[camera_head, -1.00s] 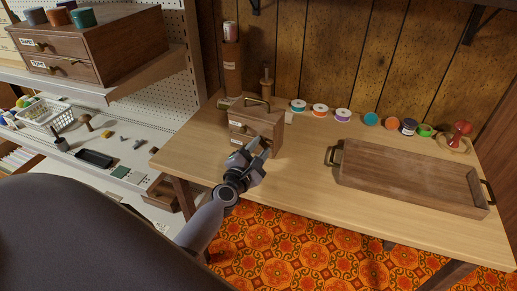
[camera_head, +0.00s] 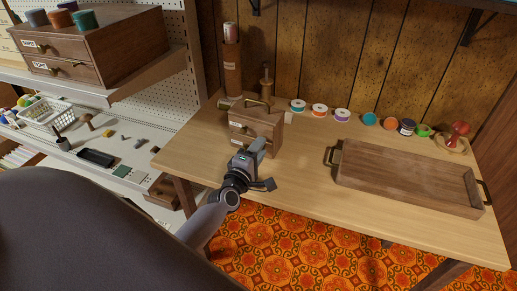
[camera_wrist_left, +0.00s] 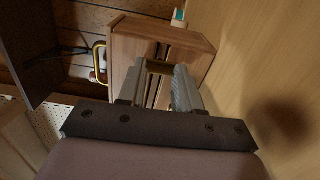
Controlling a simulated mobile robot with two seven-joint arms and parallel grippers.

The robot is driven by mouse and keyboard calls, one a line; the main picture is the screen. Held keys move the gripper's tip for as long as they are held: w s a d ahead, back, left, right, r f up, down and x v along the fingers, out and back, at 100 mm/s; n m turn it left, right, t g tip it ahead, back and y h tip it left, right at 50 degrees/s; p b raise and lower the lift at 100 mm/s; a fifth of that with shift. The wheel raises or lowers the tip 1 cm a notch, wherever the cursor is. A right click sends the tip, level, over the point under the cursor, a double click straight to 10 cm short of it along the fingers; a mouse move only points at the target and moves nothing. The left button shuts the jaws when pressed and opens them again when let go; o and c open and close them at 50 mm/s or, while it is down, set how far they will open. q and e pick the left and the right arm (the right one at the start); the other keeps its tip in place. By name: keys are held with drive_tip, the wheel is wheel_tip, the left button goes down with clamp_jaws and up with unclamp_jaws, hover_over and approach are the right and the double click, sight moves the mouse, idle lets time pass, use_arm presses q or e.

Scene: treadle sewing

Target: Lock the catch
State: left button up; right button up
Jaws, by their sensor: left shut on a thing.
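A small wooden box (camera_head: 268,127) with labelled front panels and a brass top handle stands on the left part of the table. It also shows in the left wrist view (camera_wrist_left: 128,48), turned sideways, with dark seams across its front. My left gripper (camera_head: 257,148) is at the lower front of this box. In the left wrist view my left gripper (camera_wrist_left: 163,82) has its two fingers on either side of a small brass piece (camera_wrist_left: 160,67), which looks like the catch, and is shut on it. The fingers hide part of the box front. My right gripper is not in view.
A wooden tray (camera_head: 405,176) with dark handles lies on the right of the table (camera_head: 300,170). Several thread spools (camera_head: 319,110) line the back edge. A tall brown cylinder (camera_head: 232,72) stands behind the box. The table between box and tray is clear.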

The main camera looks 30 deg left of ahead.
use_arm(q)
drive_tip(key=shift+m, duration=0.3)
drive_tip(key=o, duration=1.1)
drive_tip(key=shift+c, duration=0.2)
drive_tip(key=shift+s+d, duration=0.15)
drive_tip(key=shift+s, duration=1.05)
drive_tip(key=shift+s+d, duration=0.2)
drive_tip(key=shift+s, duration=0.95)
drive_tip(key=shift+s+d, duration=0.15)
drive_tip(key=shift+s, duration=1.05)
